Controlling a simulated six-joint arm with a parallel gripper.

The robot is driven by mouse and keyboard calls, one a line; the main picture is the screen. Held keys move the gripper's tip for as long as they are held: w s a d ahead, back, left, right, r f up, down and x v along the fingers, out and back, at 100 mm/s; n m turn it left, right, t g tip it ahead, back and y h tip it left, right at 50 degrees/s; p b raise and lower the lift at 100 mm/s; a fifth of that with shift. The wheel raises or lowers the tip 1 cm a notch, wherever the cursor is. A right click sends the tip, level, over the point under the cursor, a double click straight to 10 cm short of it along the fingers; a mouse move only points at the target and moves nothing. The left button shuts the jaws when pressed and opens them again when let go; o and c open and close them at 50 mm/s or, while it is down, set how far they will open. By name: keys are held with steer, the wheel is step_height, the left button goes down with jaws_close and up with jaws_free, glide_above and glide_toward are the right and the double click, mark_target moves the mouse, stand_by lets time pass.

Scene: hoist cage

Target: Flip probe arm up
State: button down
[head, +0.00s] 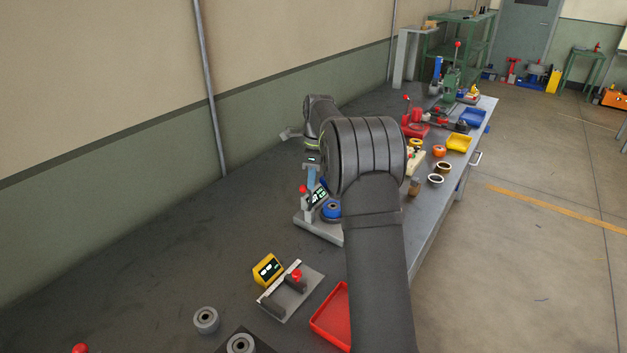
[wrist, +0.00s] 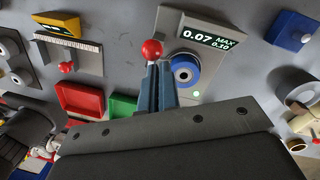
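The gauge stand (head: 318,230) is on the bench, partly behind my arm in the head view. It has a tilted display (head: 317,194), a blue ring (head: 332,209) and a red ball knob (head: 303,188). The blue ring (wrist: 184,72) lies right of my gripper (wrist: 158,66), and the red knob (wrist: 152,50) sits just beyond the fingertips. The blue fingers look close together with little or no gap. I cannot tell whether they touch the knob or its stem. The probe arm itself is largely hidden.
A yellow gauge (head: 267,269) with a grey plate stands nearer on the bench, next to a red tray (head: 332,318). Grey cylinders (head: 206,319) stand at the front. Wooden blocks, rings and a yellow tray (head: 458,142) lie farther right. The bench's left part is bare.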

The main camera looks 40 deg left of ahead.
steer(key=shift+s+a, duration=0.1)
steer(key=shift+a, duration=0.1)
step_height(320, 180, up, 10)
steer(key=w, duration=0.1)
steer(key=shift+w+a, duration=0.15)
steer(key=shift+w, duration=0.05)
stand_by(0.4)
steer(key=shift+f, duration=0.1)
stand_by(0.4)
steer(key=shift+s+d+f+n+y, duration=0.1)
steer(key=shift+s+d+f+y, duration=0.1)
steer(key=shift+d+f+y, duration=1.9)
steer(key=shift+s+d+f+n+y, duration=0.1)
steer(key=shift+s+d+f+y, duration=0.15)
steer(key=shift+d+f+y, duration=1.8)
steer(key=shift+s+d+f+n+y, duration=0.15)
steer(key=shift+d+f+y, duration=0.75)
steer(key=shift+f, duration=2.35)
steer(key=shift+d, duration=0.15)
steer(key=shift+r, duration=0.1)
